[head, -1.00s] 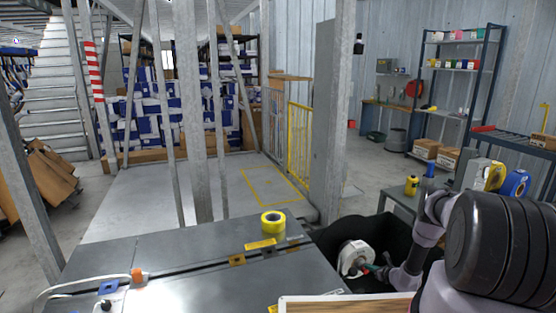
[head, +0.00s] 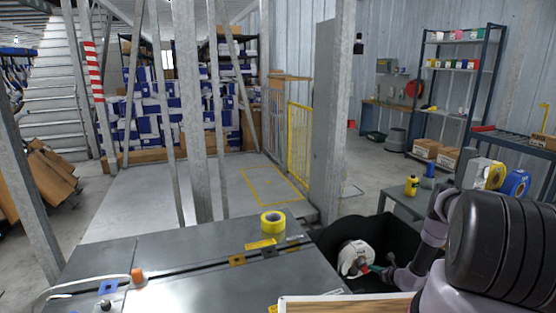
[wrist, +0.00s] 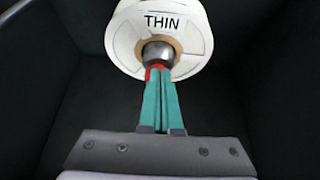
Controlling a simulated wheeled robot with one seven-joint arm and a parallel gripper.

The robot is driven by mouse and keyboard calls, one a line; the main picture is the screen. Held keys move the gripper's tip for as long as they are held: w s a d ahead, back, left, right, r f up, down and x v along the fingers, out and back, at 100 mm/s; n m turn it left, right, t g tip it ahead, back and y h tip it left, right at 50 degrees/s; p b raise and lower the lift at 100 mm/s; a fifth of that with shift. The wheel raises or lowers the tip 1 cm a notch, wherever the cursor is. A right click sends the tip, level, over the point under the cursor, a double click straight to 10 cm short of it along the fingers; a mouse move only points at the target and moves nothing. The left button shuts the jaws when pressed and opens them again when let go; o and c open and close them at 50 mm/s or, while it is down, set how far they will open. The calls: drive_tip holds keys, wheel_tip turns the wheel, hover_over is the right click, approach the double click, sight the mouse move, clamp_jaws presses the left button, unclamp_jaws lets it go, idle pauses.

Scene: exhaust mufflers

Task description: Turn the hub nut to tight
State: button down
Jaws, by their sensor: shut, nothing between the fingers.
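A white round drum-like part (wrist: 190,22) with a "THIN" label fills the top middle of the wrist view. At its centre a rounded grey metal piece, which looks like the hub nut (wrist: 157,54), sits in a tan ring. My gripper (wrist: 157,76) has green fingers with red tips, closed together. The tips are right at the lower front of the metal piece; I cannot tell if they touch it. In the head view the white part (head: 354,252) sits inside a black bin, with my gripper (head: 368,268) at its right side. The nut is not distinguishable there.
A small table (head: 396,200) with a yellow bottle (head: 411,185) stands behind.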

drive_tip(key=s, duration=0.2)
drive_tip(key=s+d, duration=0.1)
drive_tip(key=s, duration=0.1)
drive_tip(key=shift+d, duration=0.2)
